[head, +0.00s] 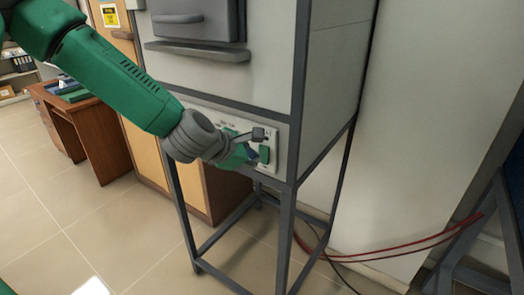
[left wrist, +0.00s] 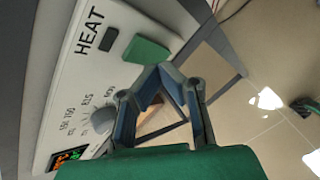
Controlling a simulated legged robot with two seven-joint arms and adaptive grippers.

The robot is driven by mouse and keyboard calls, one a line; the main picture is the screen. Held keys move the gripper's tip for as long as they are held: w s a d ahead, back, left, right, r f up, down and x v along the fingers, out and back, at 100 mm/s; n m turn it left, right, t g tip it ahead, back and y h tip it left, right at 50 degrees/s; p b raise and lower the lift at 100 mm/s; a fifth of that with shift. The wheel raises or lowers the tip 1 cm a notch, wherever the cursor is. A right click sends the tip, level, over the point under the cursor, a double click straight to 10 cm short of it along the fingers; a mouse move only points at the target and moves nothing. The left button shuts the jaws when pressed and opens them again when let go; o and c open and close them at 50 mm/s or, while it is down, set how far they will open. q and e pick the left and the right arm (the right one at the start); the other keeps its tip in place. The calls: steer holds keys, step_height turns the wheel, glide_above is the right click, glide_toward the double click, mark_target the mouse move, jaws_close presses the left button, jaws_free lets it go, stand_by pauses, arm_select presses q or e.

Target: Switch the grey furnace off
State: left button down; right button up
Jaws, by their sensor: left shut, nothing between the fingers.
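The grey furnace (head: 273,75) stands on a dark metal frame, its control panel low on the front. In the left wrist view the panel (left wrist: 62,95) has a large green switch (left wrist: 146,51) beside a dark indicator (left wrist: 108,42) and the word HEAT. A grey knob (left wrist: 101,121) and a display (left wrist: 68,158) with lit orange and green digits show farther along. My right gripper is out of view.
The stand's front leg (head: 286,235) is right of my gripper. Red cables (head: 385,254) run along the floor at right. A wooden desk (head: 88,135) stands at left. A shelf ledge (head: 198,50) juts out under the furnace door.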

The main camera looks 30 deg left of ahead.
arm_select(q)
steer(key=shift+s+a+f, duration=0.1)
steer(key=shift+s+f, duration=0.05)
steer(key=shift+s, duration=1.1)
steer(key=shift+s+a+f, duration=0.1)
steer(key=shift+s+f, duration=0.05)
steer(key=shift+s, duration=1.05)
